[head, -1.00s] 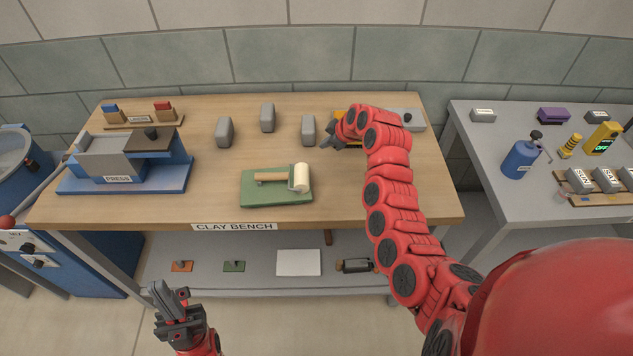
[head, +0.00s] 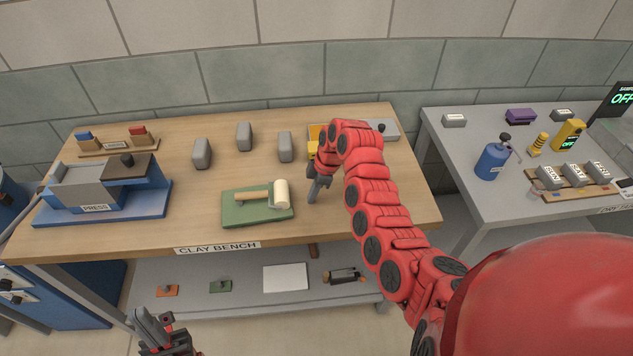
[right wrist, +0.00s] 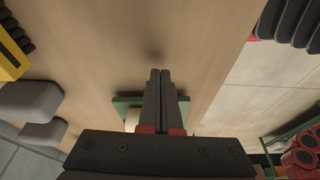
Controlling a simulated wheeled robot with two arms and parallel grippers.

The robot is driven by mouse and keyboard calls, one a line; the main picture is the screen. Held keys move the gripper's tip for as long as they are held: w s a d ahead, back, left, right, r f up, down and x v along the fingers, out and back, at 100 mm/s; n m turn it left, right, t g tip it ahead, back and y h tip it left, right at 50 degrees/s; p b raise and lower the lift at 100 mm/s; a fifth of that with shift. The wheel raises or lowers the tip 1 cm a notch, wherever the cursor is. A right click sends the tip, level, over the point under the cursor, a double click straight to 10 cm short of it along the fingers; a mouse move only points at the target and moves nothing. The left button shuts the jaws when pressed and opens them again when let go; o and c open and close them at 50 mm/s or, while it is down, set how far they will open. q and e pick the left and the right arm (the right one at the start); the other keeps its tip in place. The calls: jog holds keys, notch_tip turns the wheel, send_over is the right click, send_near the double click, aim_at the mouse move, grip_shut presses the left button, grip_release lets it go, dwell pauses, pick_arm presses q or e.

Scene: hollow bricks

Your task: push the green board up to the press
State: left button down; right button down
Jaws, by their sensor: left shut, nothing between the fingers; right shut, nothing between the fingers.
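The green board (head: 240,216) lies flat on the clay bench, with a roller (head: 281,193) with a wooden handle lying on it. The blue and grey press (head: 100,195) stands at the bench's left, with a gap of bare wood between it and the board. My right gripper (head: 316,194) is shut and empty, just right of the board and apart from it. In the right wrist view the shut fingers (right wrist: 160,85) partly hide the board (right wrist: 126,104). My left gripper (head: 148,322) is shut and empty, low in front of the bench.
Several grey blocks (head: 244,137) stand behind the board. A rack with blue and red pieces (head: 112,142) is at the back left. A yellow box (head: 316,134) is partly behind my right arm. The side table (head: 460,170) stands to the right.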

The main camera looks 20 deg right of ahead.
aim_at(294, 206)
jog(key=a, duration=0.1)
jog(key=p, duration=0.1)
jog(key=w+a+f, duration=0.1)
jog(key=shift+a+p, duration=0.3)
jog(key=shift+w+a+f, duration=0.15)
jog(key=shift+w+a, duration=0.05)
jog(key=shift+a, duration=0.55)
